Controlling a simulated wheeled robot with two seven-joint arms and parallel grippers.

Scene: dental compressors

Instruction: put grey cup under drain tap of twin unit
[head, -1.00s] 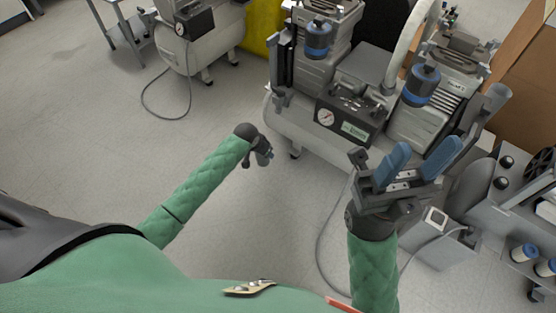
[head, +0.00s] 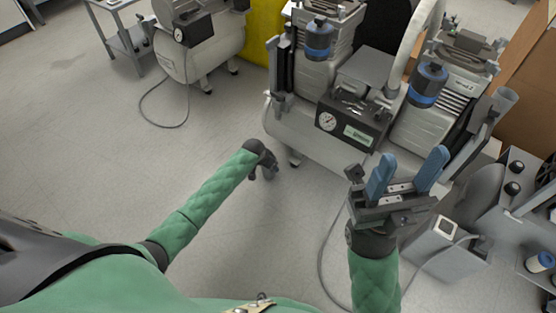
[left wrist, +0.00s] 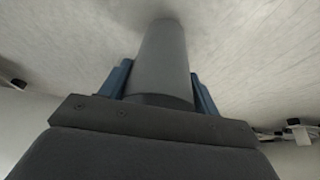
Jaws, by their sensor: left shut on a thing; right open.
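The grey cup (left wrist: 163,60) fills the middle of the left wrist view, between the blue fingers of my left gripper (left wrist: 163,85), which is shut on it. In the head view my left gripper (head: 264,166) is low, just left of the twin unit's tank, apart from it; its fingers and the cup are hard to make out there. The twin unit (head: 300,127) has a pale tank, two motor heads and a gauge box. I cannot make out its drain tap. My right gripper (head: 407,174) is open and empty, in front of the unit's right part, blue fingers pointing up.
Another compressor (head: 190,60) stands at the back left, its cable on the floor. A grey cart (head: 515,215) and a box (head: 447,245) stand at the right. A cable runs below my right gripper. The floor (head: 90,130) at left is clear.

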